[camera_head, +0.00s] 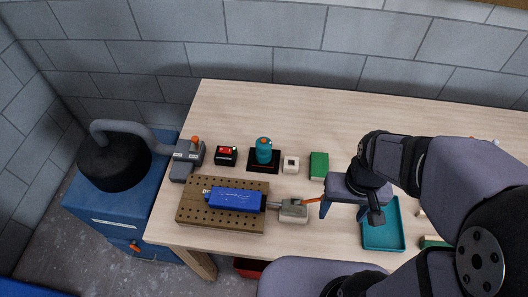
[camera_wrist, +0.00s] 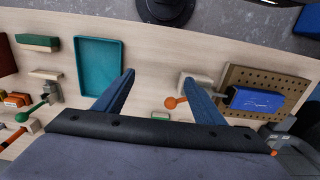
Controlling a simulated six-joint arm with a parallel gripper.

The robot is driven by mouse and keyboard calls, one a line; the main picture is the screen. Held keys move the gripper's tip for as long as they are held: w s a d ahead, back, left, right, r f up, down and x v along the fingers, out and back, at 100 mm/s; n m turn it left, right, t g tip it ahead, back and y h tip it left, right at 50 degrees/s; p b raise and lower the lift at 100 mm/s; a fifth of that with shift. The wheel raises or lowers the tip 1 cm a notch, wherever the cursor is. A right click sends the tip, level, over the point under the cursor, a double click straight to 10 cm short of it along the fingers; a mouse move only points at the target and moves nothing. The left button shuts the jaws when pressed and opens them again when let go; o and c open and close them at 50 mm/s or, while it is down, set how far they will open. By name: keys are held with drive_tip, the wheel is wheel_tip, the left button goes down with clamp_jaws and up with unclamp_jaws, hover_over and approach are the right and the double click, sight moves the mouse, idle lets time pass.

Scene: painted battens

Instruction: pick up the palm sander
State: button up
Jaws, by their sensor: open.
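The palm sander (camera_head: 264,152) appears to be the upright teal tool with an orange top on a black base, standing on the bench left of centre in the head view. I cannot make it out in the wrist view, where my gripper's body covers that area. My gripper (camera_head: 343,211) is open with nothing visible between its fingers. It is to the right of the sander and nearer the front edge, well apart from it. Its two blue fingers (camera_wrist: 158,76) show over bare wood in the wrist view.
A clamp (camera_head: 293,211) with an orange handle stands close to my left finger. A white block (camera_head: 291,165) and green block (camera_head: 319,163) stand right of the sander, a red-and-black box (camera_head: 226,156) left. A teal tray (camera_head: 383,235) lies right.

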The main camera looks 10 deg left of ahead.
drive_tip(key=n+b, duration=0.3)
drive_tip(key=b, duration=0.1)
approach(264, 147)
drive_tip(key=f, duration=0.2)
drive_tip(key=w+f, duration=0.2)
drive_tip(key=f, duration=0.1)
drive_tip(key=shift+a+f, duration=0.1)
drive_tip(key=shift+f, duration=0.25)
drive_tip(key=shift+f+p, duration=2.15)
drive_tip(key=shift+f, duration=1.55)
drive_tip(key=shift+r, duration=0.1)
drive_tip(key=c, duration=1.5)
drive_tip(key=shift+r+b, duration=1.9)
drive_tip(key=shift+r, duration=3.1)
